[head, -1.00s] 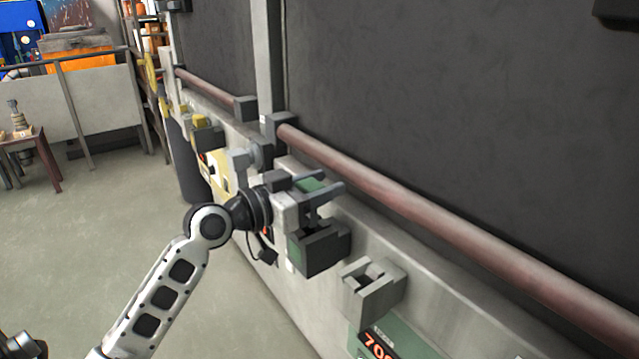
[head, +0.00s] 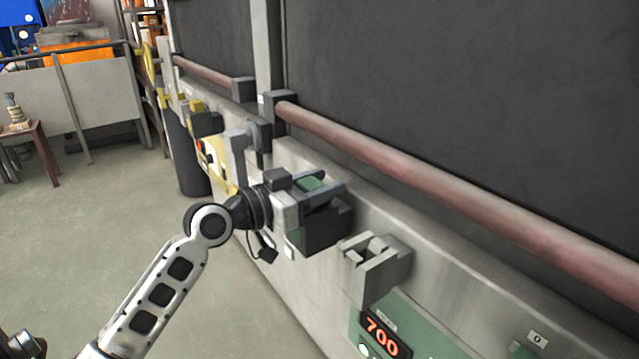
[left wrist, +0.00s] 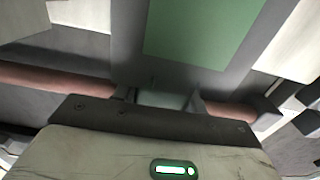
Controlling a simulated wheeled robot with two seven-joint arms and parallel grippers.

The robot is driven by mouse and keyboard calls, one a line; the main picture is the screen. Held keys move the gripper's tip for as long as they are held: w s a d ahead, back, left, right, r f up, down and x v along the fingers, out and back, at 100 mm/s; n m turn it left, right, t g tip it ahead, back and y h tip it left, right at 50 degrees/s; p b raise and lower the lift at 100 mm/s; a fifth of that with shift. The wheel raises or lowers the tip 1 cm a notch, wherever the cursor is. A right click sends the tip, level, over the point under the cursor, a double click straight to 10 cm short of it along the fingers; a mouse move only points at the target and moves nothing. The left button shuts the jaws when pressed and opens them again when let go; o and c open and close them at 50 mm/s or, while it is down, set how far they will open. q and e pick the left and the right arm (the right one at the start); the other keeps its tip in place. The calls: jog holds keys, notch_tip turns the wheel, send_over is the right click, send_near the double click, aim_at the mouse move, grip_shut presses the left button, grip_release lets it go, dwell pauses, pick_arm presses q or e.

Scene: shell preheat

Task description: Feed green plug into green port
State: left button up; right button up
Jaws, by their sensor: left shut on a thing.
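My left gripper (head: 318,191) is shut on the green plug (head: 312,183), whose green top shows between the fingers. The plug also shows as a small green patch between the fingers in the left wrist view (left wrist: 165,97). The green port is a dark box (head: 325,230) on the wall, directly under the gripper. Its green-marked face fills the top of the left wrist view (left wrist: 200,30). The fingers are at about the height of the port's top rim. The plug's lower end and the port's opening are hidden, so I cannot tell how deep the plug sits. My right gripper is not in view.
A grey open bracket (head: 375,268) juts from the wall just right of the port, above a green panel (head: 400,335) reading 700. A reddish bar (head: 400,165) runs along the wall above. A grey fitting (head: 238,155) is to the left.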

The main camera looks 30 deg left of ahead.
pick_arm(q)
jog(key=o, duration=1.1)
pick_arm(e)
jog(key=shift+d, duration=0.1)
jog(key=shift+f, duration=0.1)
pick_arm(q)
jog(key=shift+s+a+f, duration=0.15)
jog(key=shift+s, duration=0.15)
jog(key=b+v, duration=0.5)
jog(key=v, duration=1)
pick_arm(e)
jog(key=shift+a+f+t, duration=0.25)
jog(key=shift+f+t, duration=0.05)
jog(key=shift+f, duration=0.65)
pick_arm(q)
jog(key=shift+s, duration=0.1)
